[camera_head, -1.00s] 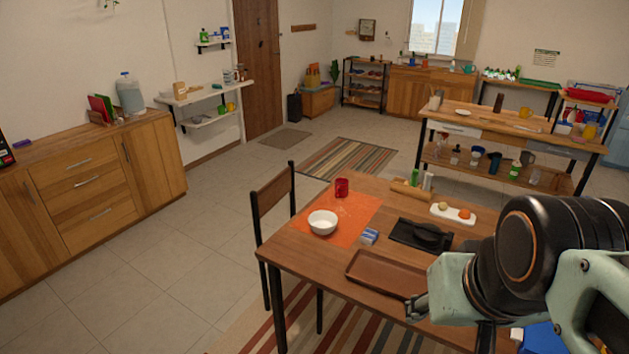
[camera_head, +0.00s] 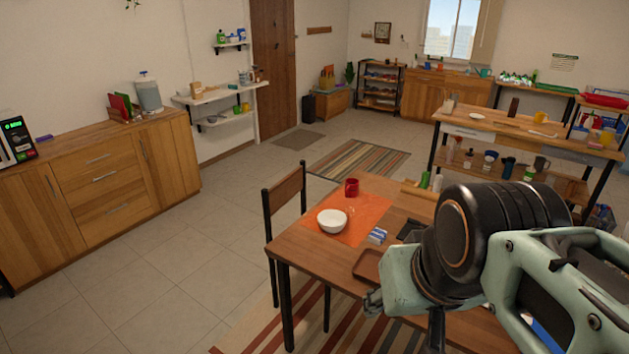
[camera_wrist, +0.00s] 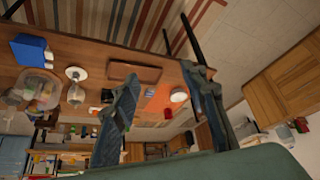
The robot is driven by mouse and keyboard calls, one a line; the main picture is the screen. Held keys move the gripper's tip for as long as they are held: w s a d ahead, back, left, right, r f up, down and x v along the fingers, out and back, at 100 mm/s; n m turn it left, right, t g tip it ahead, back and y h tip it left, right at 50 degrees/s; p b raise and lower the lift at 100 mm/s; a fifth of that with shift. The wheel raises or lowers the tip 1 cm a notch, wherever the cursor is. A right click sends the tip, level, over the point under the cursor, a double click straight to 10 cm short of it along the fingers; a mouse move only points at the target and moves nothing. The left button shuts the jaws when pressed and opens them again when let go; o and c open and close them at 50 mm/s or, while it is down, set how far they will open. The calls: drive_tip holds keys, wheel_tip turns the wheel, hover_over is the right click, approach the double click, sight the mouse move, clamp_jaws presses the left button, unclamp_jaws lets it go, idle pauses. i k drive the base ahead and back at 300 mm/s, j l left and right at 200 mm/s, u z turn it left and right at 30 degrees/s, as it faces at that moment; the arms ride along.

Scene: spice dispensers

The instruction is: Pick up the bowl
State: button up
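A white bowl (camera_head: 332,220) stands upright on an orange mat (camera_head: 361,231) near the left end of the wooden table (camera_head: 300,254). In the wrist view the bowl (camera_wrist: 179,95) shows small and distant, between the two fingers of my gripper (camera_wrist: 168,88). The fingers are spread wide with nothing held between them. In the head view my wrist covers the right part of the table, and the fingers are hard to make out. My gripper is well apart from the bowl.
A red mug (camera_head: 351,187) stands behind the bowl on the mat. A small blue and white box (camera_head: 377,236) lies to its right, near a brown tray (camera_head: 367,264). A chair (camera_head: 285,200) stands at the table's left end. Floor to the left is clear.

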sight(332, 221)
drive_tip(key=i+j+z, duration=0.15)
drive_tip(key=i, duration=0.25)
drive_tip(key=i+j+z, duration=0.15)
drive_tip(key=i+j, duration=0.2)
drive_tip(key=i, duration=0.05)
